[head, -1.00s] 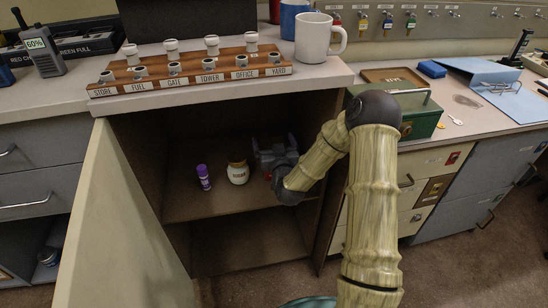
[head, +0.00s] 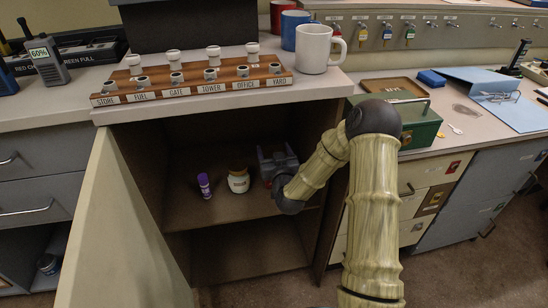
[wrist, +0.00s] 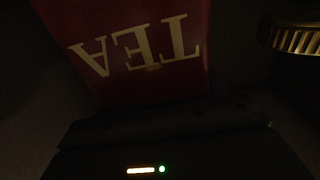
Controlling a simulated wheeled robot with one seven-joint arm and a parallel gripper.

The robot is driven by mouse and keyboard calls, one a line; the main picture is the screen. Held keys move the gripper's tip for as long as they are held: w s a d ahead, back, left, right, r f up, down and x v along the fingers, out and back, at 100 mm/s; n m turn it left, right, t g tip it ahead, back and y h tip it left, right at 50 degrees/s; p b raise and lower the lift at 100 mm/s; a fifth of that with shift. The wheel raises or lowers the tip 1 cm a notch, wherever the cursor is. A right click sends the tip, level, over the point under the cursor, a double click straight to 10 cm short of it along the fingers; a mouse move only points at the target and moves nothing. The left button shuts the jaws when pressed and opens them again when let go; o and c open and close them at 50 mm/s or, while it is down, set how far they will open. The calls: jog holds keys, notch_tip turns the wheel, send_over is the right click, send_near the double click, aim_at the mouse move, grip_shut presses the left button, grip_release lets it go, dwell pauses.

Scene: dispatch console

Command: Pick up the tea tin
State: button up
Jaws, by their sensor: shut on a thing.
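The tea tin (wrist: 150,50) is dark red with large cream letters "TEA", which read upside down in the wrist view. It fills the upper middle of that view, right up against my gripper. In the head view my gripper (head: 277,158) is inside the open cupboard, on the right of the shelf, and is shut on the tin. There the tin is almost wholly hidden behind my gripper and wrist. The wrist view is dark, so the fingers' contact and the tin's base cannot be made out.
A white-labelled jar (head: 238,181) stands just left of my gripper, its ribbed lid (wrist: 293,40) showing in the wrist view. A purple bottle (head: 204,185) stands further left. The open cupboard door (head: 120,225), side wall (head: 318,210) and counter above bound the space.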

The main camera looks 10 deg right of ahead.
notch_tip(320, 180, up, 10)
jog(key=p, duration=0.3)
jog(key=shift+f, duration=0.1)
jog(key=shift+d+p, duration=0.15)
jog(key=shift+p, duration=0.5)
